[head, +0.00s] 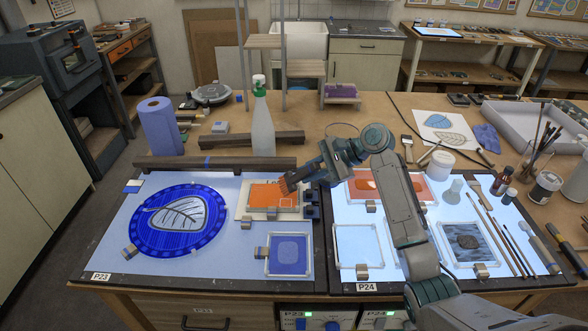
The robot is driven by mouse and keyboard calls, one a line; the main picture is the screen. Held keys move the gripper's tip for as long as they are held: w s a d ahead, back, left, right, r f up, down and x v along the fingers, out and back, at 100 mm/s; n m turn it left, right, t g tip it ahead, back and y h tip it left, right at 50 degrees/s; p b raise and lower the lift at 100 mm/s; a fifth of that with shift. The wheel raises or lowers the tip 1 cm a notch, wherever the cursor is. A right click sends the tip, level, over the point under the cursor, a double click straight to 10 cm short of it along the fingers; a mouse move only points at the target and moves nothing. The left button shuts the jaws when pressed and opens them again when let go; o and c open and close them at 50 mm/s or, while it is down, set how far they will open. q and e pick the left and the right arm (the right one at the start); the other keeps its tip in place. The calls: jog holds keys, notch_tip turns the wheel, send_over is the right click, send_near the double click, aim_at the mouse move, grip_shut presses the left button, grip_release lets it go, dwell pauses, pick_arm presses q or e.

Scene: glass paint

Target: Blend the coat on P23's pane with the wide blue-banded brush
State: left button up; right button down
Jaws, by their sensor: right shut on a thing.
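On the left light table, P23 (82,262), lies a round blue-painted pane (140,232) with a pale leaf. To its right an orange-coated rectangular plate (262,196) sits on a cream backing, and a smaller blue pane (288,251) lies below that. My right gripper (322,172) reaches in from the right and is shut on a wide brush (288,184). Its brown bristles are over the upper right of the orange plate; I cannot tell whether they touch. The gripper hides the handle and any blue band. My left gripper is out of view.
A wooden bar (235,163) with a blue mark lies along the back of P23. A green-capped bottle (262,125) and a blue paper roll (160,127) stand behind it. P24 (400,275), at right, holds several panes and brushes.

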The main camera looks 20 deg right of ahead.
aim_at(301, 173)
jog(key=a+p, duration=0.2)
jog(key=a, duration=0.2)
jog(key=shift+r+p, duration=0.15)
jog(key=shift+p, duration=0.15)
jog(key=shift+s+d+p, duration=0.1)
jog(key=shift+d+p, duration=0.05)
jog(key=shift+p, duration=0.25)
jog(key=shift+d+f, duration=0.15)
jog(key=shift+f, duration=0.1)
jog(key=shift+r+p, duration=0.15)
jog(key=shift+p, duration=0.65)
jog(key=shift+f, duration=0.2)
